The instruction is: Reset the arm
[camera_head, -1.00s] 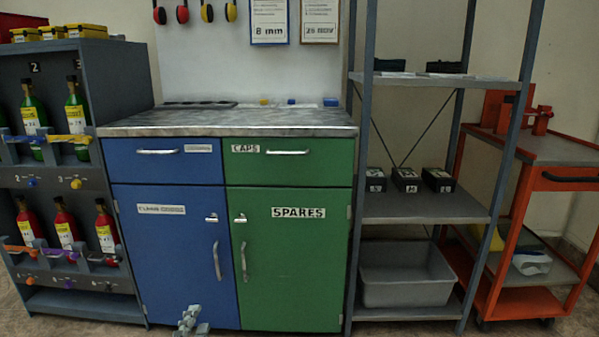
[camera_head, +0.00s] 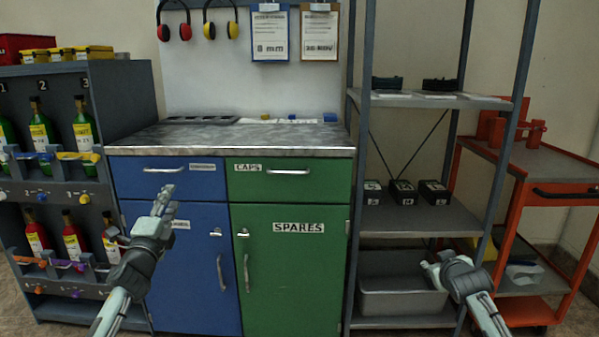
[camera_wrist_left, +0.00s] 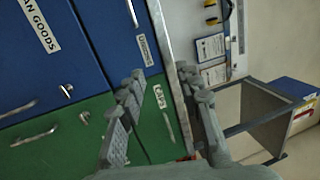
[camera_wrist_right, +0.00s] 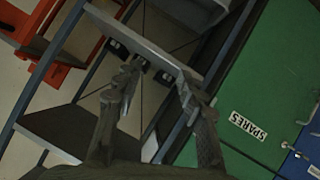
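My left gripper (camera_head: 166,198) is raised in front of the blue cabinet door (camera_head: 190,260) in the head view. In the left wrist view its two fingers (camera_wrist_left: 158,88) stand apart with nothing between them. My right gripper (camera_head: 436,262) is in front of the grey bin (camera_head: 395,302) on the lower shelf. In the right wrist view its two fingers (camera_wrist_right: 157,85) stand apart, with nothing held.
A workbench with a metal top (camera_head: 235,138) stands in the middle, above a green SPARES door (camera_head: 290,275). A bottle rack (camera_head: 125,100) is at the left. Grey shelving (camera_head: 420,225) and an orange cart (camera_head: 560,165) are at the right. Drawers and doors look closed.

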